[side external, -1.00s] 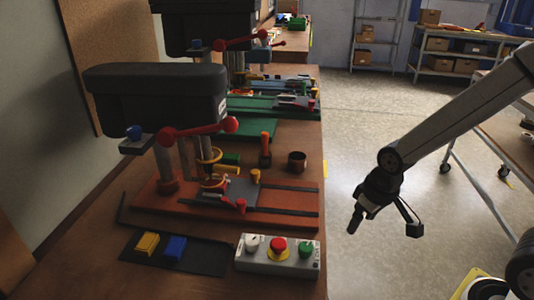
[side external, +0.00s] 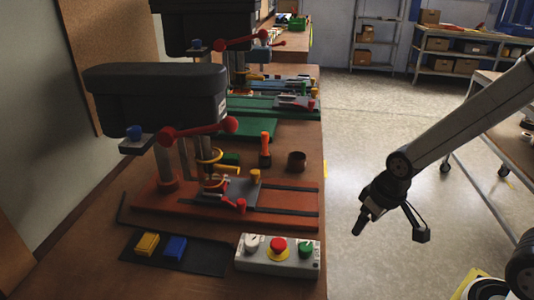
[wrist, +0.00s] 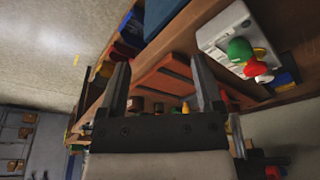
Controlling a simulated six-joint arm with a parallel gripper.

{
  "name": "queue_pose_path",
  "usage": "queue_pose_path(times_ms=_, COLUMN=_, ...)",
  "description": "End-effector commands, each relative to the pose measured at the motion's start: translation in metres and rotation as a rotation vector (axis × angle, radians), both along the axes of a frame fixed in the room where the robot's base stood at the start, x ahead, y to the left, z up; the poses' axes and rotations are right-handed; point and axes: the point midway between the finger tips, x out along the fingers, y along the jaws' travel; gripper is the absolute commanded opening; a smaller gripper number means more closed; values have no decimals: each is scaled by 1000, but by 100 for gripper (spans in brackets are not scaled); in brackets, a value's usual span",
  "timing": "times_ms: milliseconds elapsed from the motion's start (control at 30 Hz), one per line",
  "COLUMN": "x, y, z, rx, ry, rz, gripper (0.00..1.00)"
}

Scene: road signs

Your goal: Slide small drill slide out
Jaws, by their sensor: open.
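A drill press with a black head (side external: 155,98) stands on an orange-red base (side external: 290,212) with dark rails. Its grey slide (side external: 243,190) sits on the rails under the head, towards the left end of the base, with a red handle (side external: 240,206) at its front and a yellow knob (side external: 255,175). My gripper (side external: 389,234) is open and empty, off the right edge of the bench and apart from the drill. In the wrist view my gripper's (wrist: 160,68) two fingers are spread, with part of the orange-red base (wrist: 165,82) visible between them.
A grey control box (side external: 278,256) with red and green buttons stands in front of the drill. Yellow (side external: 147,244) and blue (side external: 174,248) blocks lie on a dark mat. Another drill with a green base (side external: 250,104) stands behind.

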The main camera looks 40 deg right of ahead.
Motion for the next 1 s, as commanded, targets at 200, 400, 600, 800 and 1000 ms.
queue_pose_path(times_ms=200, x=0, y=0, z=0, rx=0, ry=0, rz=0, gripper=85)
queue_pose_path(times_ms=400, x=2, y=0, z=0, rx=0, ry=-1, rz=0, gripper=79)
queue_pose_path(times_ms=600, x=20, y=2, z=4, rx=0, ry=-9, rz=1, gripper=79)
queue_pose_path(times_ms=800, x=67, y=5, z=11, rx=0, ry=-28, rz=4, gripper=79)
queue_pose_path(times_ms=1000, x=127, y=12, z=19, rx=-1, ry=-56, rz=4, gripper=79)
